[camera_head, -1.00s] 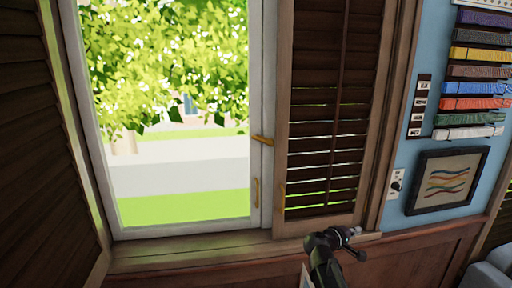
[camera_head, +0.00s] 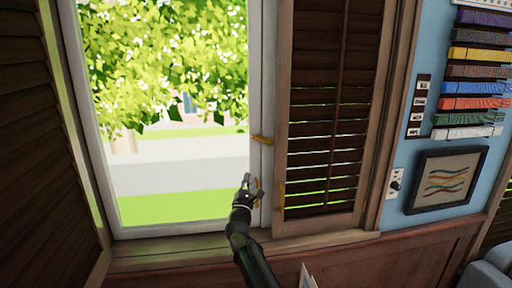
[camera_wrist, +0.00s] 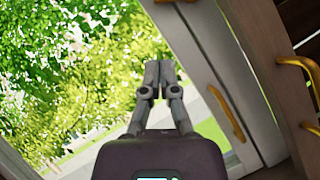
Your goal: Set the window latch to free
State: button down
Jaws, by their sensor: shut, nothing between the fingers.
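The brass window latch (camera_head: 262,140) sits on the white window frame's right side, lying nearly level with a slight tilt. A brass pull handle (camera_head: 257,186) is upright on the frame below it. My gripper (camera_head: 246,180) is shut and empty, pointing up, below and slightly left of the latch, partly overlapping the pull handle in the head view. In the wrist view my gripper (camera_wrist: 160,70) shows closed fingers against the glass, with the pull handle (camera_wrist: 226,113) to their right. A brass piece, probably the latch (camera_wrist: 177,1), is cut off at the top edge.
A louvred wood shutter (camera_head: 325,120) stands right of the window; its brass handle (camera_wrist: 300,72) shows in the wrist view. Another shutter (camera_head: 45,150) is at the left. The wooden sill (camera_head: 190,250) runs below. A framed picture (camera_head: 446,180) hangs at the right.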

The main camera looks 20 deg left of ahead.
dwell(0.4)
jog(key=p, duration=0.5)
send_near(262, 140)
jog(key=w+a, duration=0.5)
jog(key=shift+w+d+r+p, duration=0.3)
jog(key=shift+d+r+p, duration=0.2)
jog(key=shift+r+p, duration=0.3)
jog(key=shift+w+d+r+p, duration=0.35)
jog(key=shift+d+r+p, duration=0.1)
jog(key=shift+r+p, duration=0.25)
